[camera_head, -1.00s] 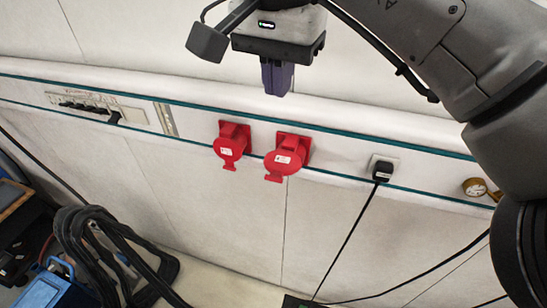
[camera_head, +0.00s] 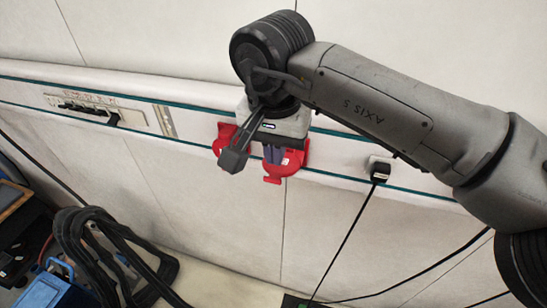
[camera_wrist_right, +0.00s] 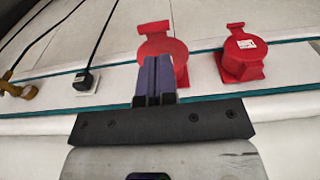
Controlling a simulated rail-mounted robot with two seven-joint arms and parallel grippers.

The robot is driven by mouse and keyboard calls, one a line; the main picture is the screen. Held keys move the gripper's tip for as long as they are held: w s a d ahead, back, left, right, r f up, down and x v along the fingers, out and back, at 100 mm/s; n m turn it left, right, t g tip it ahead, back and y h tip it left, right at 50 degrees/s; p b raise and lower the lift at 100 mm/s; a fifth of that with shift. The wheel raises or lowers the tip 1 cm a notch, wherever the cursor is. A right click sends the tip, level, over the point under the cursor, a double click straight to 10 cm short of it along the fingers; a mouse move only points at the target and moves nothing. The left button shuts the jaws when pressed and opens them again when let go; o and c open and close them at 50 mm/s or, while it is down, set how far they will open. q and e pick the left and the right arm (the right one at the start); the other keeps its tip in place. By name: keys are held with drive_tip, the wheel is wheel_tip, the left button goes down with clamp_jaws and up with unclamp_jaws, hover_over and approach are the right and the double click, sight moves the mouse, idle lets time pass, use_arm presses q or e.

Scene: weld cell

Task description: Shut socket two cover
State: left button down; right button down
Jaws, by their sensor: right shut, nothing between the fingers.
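Two red sockets with round covers are mounted side by side on the wall strip. The right-hand socket (camera_head: 288,172) is partly hidden behind my right gripper (camera_head: 273,158) in the head view. In the right wrist view its round red cover (camera_wrist_right: 158,46) shows with a tab at its far edge, and the fingers (camera_wrist_right: 156,80) overlap its middle. My right gripper is shut and empty. I cannot tell whether it touches the cover, or the cover's exact angle. The left-hand socket (camera_head: 224,134) is mostly hidden by the arm; it shows with a white label in the wrist view (camera_wrist_right: 241,54).
A black plug (camera_head: 380,170) with a hanging cable is in the wall right of the sockets. A switch panel (camera_head: 92,108) is at the left. Black hoses (camera_head: 105,245) and a blue case (camera_head: 58,288) stand at lower left. The wall below the sockets is bare.

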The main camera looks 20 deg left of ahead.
drive_tip(key=shift+s+d+f, duration=0.1)
drive_tip(key=shift+s+f, duration=0.55)
drive_tip(key=shift+f, duration=0.1)
use_arm(q)
drive_tip(key=shift+r, duration=0.25)
drive_tip(key=shift+d, duration=0.1)
use_arm(e)
drive_tip(key=shift+f, duration=0.1)
